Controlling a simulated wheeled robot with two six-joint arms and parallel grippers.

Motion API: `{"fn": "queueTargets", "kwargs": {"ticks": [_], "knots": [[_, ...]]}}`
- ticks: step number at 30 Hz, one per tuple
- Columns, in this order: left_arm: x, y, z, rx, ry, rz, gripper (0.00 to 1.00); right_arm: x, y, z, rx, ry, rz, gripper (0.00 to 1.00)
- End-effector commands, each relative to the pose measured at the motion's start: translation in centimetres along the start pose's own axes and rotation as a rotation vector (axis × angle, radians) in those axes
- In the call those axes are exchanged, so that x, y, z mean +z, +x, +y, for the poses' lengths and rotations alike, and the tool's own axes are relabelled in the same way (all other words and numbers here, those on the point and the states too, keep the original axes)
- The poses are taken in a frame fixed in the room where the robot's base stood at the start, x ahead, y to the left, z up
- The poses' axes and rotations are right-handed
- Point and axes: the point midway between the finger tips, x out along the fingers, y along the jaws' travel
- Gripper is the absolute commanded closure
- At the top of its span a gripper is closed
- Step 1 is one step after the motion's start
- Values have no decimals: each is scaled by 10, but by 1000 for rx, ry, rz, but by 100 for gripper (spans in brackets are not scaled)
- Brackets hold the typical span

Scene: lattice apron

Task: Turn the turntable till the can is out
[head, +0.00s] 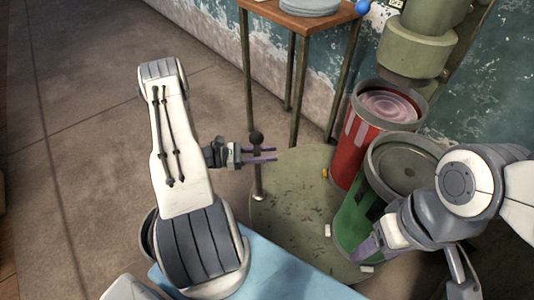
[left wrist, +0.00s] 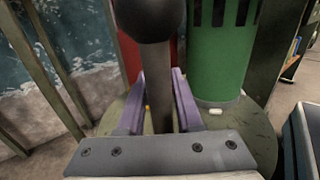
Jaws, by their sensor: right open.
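The turntable (head: 290,205) is a worn green disc low on the floor. A thin upright post with a dark round knob (head: 256,137) stands at its left edge. A red can (head: 354,150) and a green can (head: 350,215) with dark slots stand on its right side; both also show in the left wrist view, red (left wrist: 128,55) and green (left wrist: 218,65). My left gripper (head: 275,154) has its purple fingers either side of the post below the knob, with a slight gap. My right gripper (head: 367,250) is at the green can's front, partly hiding it; contact is unclear.
A thick green column (head: 418,45) stands behind the red can. A small wooden table (head: 300,22) with grey plates and a blue ball is at the back by the peeling wall. A light blue surface (head: 255,275) is in front. Floor at left is clear.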

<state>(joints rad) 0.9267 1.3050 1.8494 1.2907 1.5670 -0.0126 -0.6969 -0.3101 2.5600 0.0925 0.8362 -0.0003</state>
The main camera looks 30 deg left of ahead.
Motion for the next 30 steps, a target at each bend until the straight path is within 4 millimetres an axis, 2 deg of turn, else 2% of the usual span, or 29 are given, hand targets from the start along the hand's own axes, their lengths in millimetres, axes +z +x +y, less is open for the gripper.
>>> {"fn": "queueTargets", "kwargs": {"ticks": [1,2,30], "knots": [[0,0,0,0,0,0,89,0,0,0,0,0,0,36],[0,0,0,0,0,0,100,0,0,0,0,0,0,36],[0,0,0,1,0,0,100,0,0,0,0,0,0,36]]}}
